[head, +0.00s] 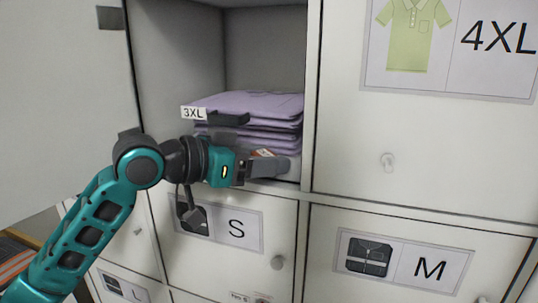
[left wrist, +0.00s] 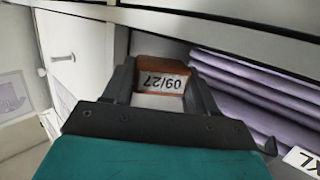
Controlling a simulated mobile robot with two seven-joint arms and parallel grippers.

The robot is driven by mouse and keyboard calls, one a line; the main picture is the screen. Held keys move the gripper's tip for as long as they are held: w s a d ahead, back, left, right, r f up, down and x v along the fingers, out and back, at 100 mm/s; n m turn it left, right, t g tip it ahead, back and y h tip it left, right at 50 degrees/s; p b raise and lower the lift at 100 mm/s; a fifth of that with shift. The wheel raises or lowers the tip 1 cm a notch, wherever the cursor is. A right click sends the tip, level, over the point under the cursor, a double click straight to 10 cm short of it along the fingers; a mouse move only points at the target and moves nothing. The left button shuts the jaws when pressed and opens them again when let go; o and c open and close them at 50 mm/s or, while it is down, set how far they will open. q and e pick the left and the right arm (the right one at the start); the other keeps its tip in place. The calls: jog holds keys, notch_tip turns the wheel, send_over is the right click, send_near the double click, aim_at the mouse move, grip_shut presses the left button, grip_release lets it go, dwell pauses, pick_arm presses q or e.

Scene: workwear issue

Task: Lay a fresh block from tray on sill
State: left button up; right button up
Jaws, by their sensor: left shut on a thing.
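My left gripper (head: 266,163) is at the mouth of an open locker compartment, low in front of a stack of folded lilac shirts (head: 262,104). It is shut on a small block (head: 262,153). In the left wrist view the block (left wrist: 162,82) sits between the two fingers, with a red-brown part and a white label reading 09/27. The sill (head: 285,186) is the compartment's front lower edge, right by the gripper. I cannot tell whether the block touches it. No tray can be clearly made out. My right gripper is not in view.
A 3XL tag (head: 194,113) and a dark bar (head: 229,119) are in front of the shirts. Closed doors marked S (head: 237,229), M (head: 430,269) and 4XL (head: 498,37) surround the opening. An open door (head: 60,80) stands at the left.

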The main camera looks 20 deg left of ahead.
pick_arm(q)
jog(key=shift+w, duration=0.6)
jog(key=w, duration=0.3)
jog(key=shift+w+a, duration=0.1)
jog(key=shift+w, duration=0.1)
jog(key=shift+f, duration=0.65)
jog(key=shift+s, duration=0.15)
jog(key=shift+f, duration=0.1)
jog(key=shift+f, duration=0.1)
jog(key=o, duration=1)
